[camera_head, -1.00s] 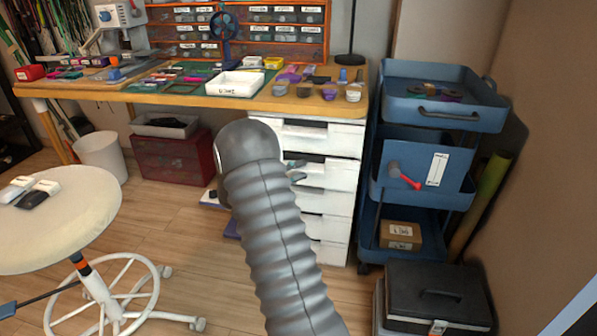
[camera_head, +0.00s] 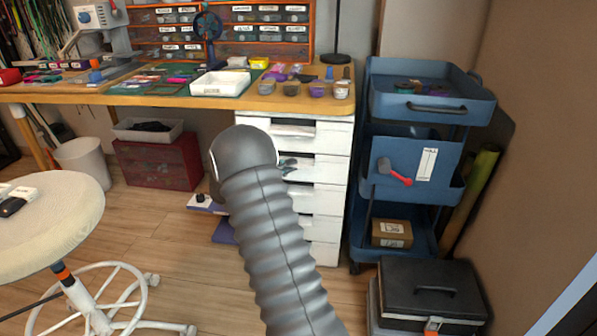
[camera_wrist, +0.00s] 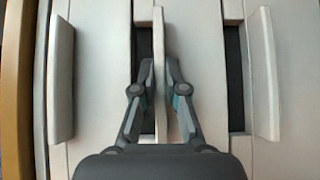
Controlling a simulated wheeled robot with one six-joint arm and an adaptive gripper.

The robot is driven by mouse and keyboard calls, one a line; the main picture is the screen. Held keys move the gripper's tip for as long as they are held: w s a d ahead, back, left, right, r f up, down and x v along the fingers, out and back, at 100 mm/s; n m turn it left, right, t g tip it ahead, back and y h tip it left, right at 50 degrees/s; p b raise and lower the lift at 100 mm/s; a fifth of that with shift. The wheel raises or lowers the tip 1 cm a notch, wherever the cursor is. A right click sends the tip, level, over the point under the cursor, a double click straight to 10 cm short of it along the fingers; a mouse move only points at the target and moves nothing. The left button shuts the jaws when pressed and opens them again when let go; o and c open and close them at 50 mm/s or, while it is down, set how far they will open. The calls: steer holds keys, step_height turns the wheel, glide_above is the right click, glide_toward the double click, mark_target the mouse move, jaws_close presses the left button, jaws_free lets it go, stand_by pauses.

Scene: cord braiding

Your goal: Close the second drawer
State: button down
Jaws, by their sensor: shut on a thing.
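A white drawer unit (camera_head: 325,228) stands under the right end of the workbench. In the head view my gripper (camera_head: 288,166) reaches its second drawer (camera_head: 328,170) from the top, and my arm hides the left part of the fronts. In the wrist view, turned sideways, my gripper (camera_wrist: 160,72) has one finger on each side of the upright handle (camera_wrist: 159,45) of the second drawer and is shut on it. The top drawer's handle (camera_wrist: 61,80) is to the left and the third drawer's handle (camera_wrist: 262,75) to the right. The second drawer looks nearly flush; any small gap is unclear.
A blue trolley (camera_head: 432,108) stands right of the drawers, with a black toolbox (camera_head: 432,290) in front. A round stool (camera_head: 50,215) is at the left. A red box (camera_head: 160,162) and white bin (camera_head: 85,162) sit under the workbench (camera_head: 170,98).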

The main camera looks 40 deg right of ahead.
steer(key=c, duration=1.2)
jaws_free()
steer(key=shift+w+d, duration=0.1)
steer(key=shift+d, duration=0.15)
steer(key=shift+a, duration=0.15)
steer(key=a, duration=1.2)
steer(key=shift+d, duration=0.1)
